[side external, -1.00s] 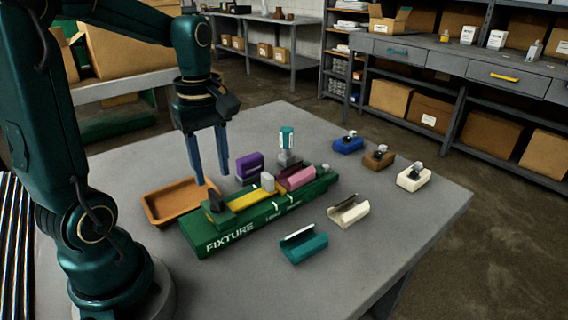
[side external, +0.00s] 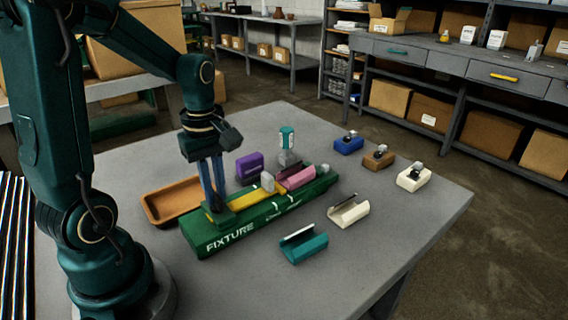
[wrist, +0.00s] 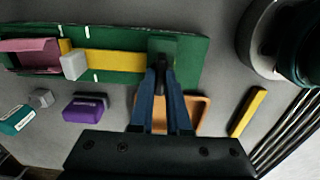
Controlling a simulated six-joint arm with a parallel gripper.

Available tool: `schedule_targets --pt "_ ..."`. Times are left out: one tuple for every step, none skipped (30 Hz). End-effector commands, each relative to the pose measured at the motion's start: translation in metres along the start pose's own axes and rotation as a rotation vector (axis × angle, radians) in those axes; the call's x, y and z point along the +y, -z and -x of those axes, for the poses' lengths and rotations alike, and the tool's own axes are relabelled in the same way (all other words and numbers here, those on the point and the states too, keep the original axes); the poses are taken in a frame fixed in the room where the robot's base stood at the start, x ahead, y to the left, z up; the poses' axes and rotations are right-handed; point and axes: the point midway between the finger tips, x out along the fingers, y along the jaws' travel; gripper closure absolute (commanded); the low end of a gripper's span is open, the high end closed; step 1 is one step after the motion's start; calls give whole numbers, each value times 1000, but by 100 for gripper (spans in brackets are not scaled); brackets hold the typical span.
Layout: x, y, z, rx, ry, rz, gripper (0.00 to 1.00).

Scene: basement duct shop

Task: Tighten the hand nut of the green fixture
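The green fixture (side external: 262,217) is a long block lettered "FIXTURE", lying on the grey table. It has a yellow strip (side external: 240,199), a grey block (side external: 267,182) and a pink part (side external: 297,177) along its top. Its dark hand nut (wrist: 161,71) is at the end nearer my base, and is mostly hidden by my fingers in the side view. My gripper (side external: 217,208) points down over that end. Its blue fingers sit close together on both sides of the nut and appear shut on it; this also shows in the wrist view (wrist: 161,75).
An orange tray (side external: 152,211) lies beside the fixture. A purple block (side external: 250,167) and a teal-topped grey piece (side external: 287,146) stand behind it. Teal (side external: 304,249) and cream (side external: 349,213) holders lie in front. Blue, brown and white blocks (side external: 413,178) sit at right.

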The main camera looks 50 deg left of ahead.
Motion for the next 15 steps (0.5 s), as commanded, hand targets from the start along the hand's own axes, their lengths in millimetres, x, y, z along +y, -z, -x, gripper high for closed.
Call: schedule_targets --pt "0 0 0 0 0 0 100" --pt "0 0 0 0 0 0 100" --pt "0 0 0 0 0 0 100" --pt "0 0 0 0 0 -1 100" --pt "0 0 0 0 0 -2 100" --pt "0 0 0 0 0 -5 100" --pt "0 0 0 0 0 -8 100" --pt "0 0 0 0 0 -12 100" --pt "0 0 0 0 0 -20 100" --pt "0 0 0 0 0 -29 100" --pt "0 0 0 0 0 -39 100" --pt "0 0 0 0 0 -53 100" --pt "0 0 0 0 0 -68 100" --pt "0 0 0 0 0 -82 100" --pt "0 0 1 0 0 -106 100"
